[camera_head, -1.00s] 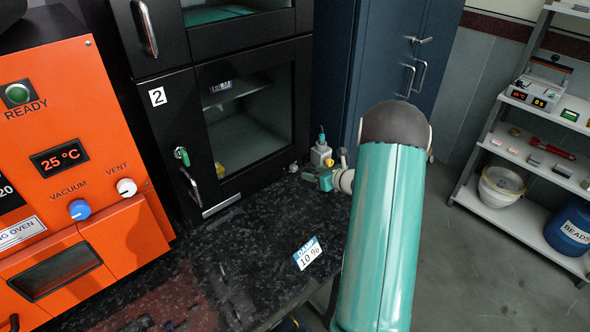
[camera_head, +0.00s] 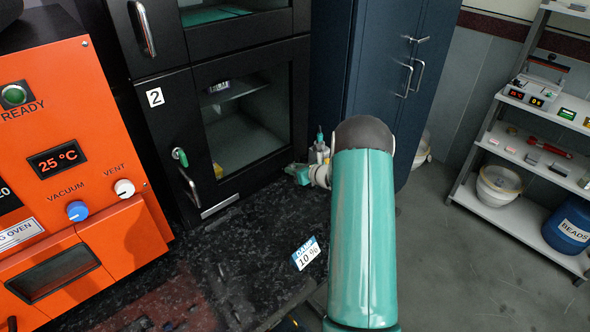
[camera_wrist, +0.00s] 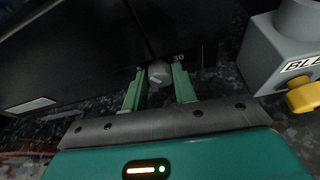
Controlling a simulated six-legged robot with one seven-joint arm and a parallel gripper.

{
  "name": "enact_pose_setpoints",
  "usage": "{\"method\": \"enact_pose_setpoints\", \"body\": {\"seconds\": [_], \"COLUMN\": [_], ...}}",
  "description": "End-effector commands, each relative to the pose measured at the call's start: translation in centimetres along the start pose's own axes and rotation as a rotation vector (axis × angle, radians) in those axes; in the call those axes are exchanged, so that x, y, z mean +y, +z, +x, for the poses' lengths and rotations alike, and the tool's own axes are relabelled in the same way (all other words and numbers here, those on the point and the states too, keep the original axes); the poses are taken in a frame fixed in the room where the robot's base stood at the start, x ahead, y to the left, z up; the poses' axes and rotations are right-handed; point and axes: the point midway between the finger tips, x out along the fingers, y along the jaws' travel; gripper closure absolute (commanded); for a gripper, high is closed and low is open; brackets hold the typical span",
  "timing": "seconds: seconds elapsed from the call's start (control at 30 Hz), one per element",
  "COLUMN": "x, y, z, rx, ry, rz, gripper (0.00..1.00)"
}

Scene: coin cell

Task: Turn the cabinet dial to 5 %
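The dial (camera_wrist: 159,73) is a small grey round knob with a pale mark, low on the dark cabinet front in the wrist view. The number 30 is printed right of it; the rest of its scale is hidden or too dark to read. My gripper (camera_wrist: 158,86) is open, its two green fingers on either side of the dial with what looks like a small gap. In the head view my gripper (camera_head: 298,173) is at the lower right of black cabinet 2 (camera_head: 163,130); the dial cannot be made out there.
A grey fixture with a yellow knob (camera_wrist: 305,97) stands close on the right in the wrist view. A card reading 10 % (camera_head: 307,253) lies on the dark counter (camera_head: 225,250). An orange oven (camera_head: 70,150) stands left, a blue cabinet (camera_head: 365,80) behind.

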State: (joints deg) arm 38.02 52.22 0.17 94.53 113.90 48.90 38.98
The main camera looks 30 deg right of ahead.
Motion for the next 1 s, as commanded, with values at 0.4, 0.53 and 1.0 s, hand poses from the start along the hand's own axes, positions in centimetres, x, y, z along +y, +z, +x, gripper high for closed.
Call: {"method": "enact_pose_setpoints", "body": {"seconds": [0.4,0.53,1.0], "x": [0.06,0.11,0.5], "y": [0.01,0.05,-0.11], "z": [-0.03,-0.02,0.05], "rx": [0.0,0.0,0.001], "ry": [-0.01,-0.029,-0.165], "rz": [-0.025,-0.07,-0.403], "gripper": [0.95,0.95,0.95]}}
